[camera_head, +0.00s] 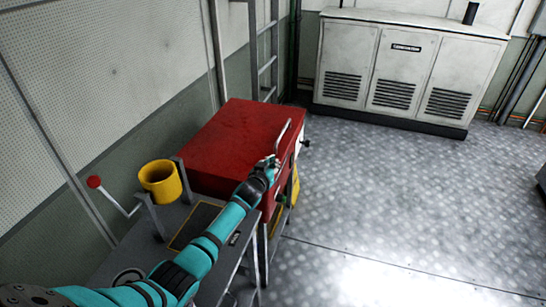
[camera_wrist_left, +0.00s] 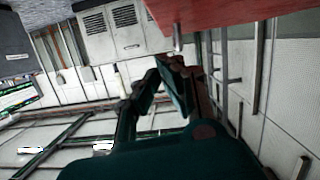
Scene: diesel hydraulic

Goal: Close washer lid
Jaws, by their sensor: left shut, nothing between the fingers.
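The red washer (camera_head: 283,188) stands against the left wall in the head view. Its red lid (camera_head: 215,135) lies about flat over the body; I cannot tell whether a small gap is left under it. A pale bar handle (camera_head: 284,138) runs along its right edge. My left gripper (camera_head: 272,163) is at the near right corner of the lid, by the near end of the handle; contact cannot be told. In the left wrist view the gripper (camera_wrist_left: 168,85) is shut and empty, with a red surface (camera_wrist_left: 215,14) of the washer close above it. My right gripper is not in view.
A grey bench (camera_head: 205,213) with a yellow cup (camera_head: 158,180) and a red-knobbed lever (camera_head: 95,183) stands nearer, under my left arm. A ladder (camera_head: 264,50) is behind the washer. A white cabinet (camera_head: 400,65) stands at the back. The metal floor (camera_head: 400,200) to the right is clear.

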